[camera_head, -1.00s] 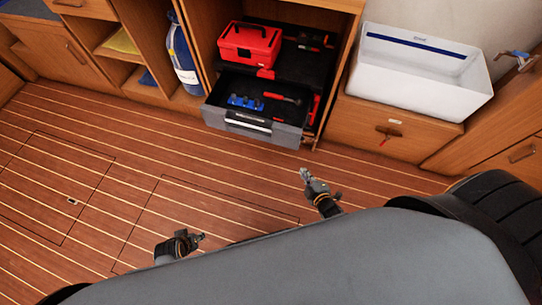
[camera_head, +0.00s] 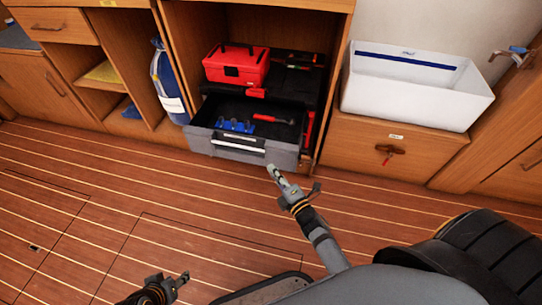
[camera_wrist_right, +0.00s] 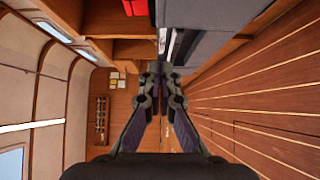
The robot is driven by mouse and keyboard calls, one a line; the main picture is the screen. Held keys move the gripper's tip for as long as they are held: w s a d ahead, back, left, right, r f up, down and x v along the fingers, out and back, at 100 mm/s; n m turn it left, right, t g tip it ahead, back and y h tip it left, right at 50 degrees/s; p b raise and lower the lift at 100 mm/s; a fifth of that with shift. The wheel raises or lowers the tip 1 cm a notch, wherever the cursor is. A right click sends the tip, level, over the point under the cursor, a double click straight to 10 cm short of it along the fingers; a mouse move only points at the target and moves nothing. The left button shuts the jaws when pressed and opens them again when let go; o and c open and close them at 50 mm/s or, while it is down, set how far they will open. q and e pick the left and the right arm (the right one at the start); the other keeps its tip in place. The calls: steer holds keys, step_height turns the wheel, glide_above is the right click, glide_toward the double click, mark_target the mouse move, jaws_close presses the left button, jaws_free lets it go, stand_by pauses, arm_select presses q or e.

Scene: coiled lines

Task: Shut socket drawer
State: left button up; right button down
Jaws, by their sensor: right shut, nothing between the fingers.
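The socket drawer (camera_head: 282,156) is grey and stands pulled out of the low cabinet. Its front has a pale handle bar (camera_head: 238,141). Inside lie a blue socket set (camera_head: 236,125) and a red-handled tool (camera_head: 270,119). My right gripper (camera_head: 271,169) is shut and empty, just in front of the drawer's lower right front; contact cannot be told. In the right wrist view its closed fingers (camera_wrist_right: 160,77) point at grey drawer parts (camera_wrist_right: 208,25). My left gripper (camera_head: 184,278) is low over the floor, away from the drawer; its jaws are too small to read.
A red toolbox (camera_head: 236,66) sits on the black unit above the drawer. A blue bottle (camera_head: 166,85) stands in the bay to the left. A white sink (camera_head: 415,95) is at right over a wooden cabinet (camera_head: 350,145). The plank floor before the drawer is clear.

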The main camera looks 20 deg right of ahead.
mark_target(268, 147)
steer(key=w, duration=0.2)
steer(key=w+d, duration=0.1)
steer(key=w, duration=0.1)
steer(key=w+b, duration=0.1)
steer(key=w, duration=0.1)
steer(key=shift+w+d, duration=0.25)
steer(key=shift+w, duration=0.15)
arm_select(q)
steer(key=shift+w+d+f+t, duration=0.1)
steer(key=shift+d+f+t, duration=0.15)
steer(key=shift+f, duration=0.2)
steer(key=shift+s, duration=0.2)
arm_select(e)
steer(key=shift+w, duration=0.1)
steer(key=shift+w+d, duration=0.4)
steer(key=shift+w, duration=0.05)
arm_select(q)
steer(key=w+r+t+b, duration=0.1)
steer(key=w+r+t, duration=0.6)
steer(key=r, duration=0.5)
steer(key=w+r+t+b, duration=0.2)
steer(key=w+r+t, duration=0.4)
steer(key=w+r, duration=0.6)
steer(key=shift+w+a+r+t, duration=0.15)
steer(key=shift+a+r+t, duration=0.05)
steer(key=shift+r+t, duration=0.15)
arm_select(e)
steer(key=w+d, duration=1)
steer(key=w, duration=0.5)
steer(key=shift+d, duration=0.15)
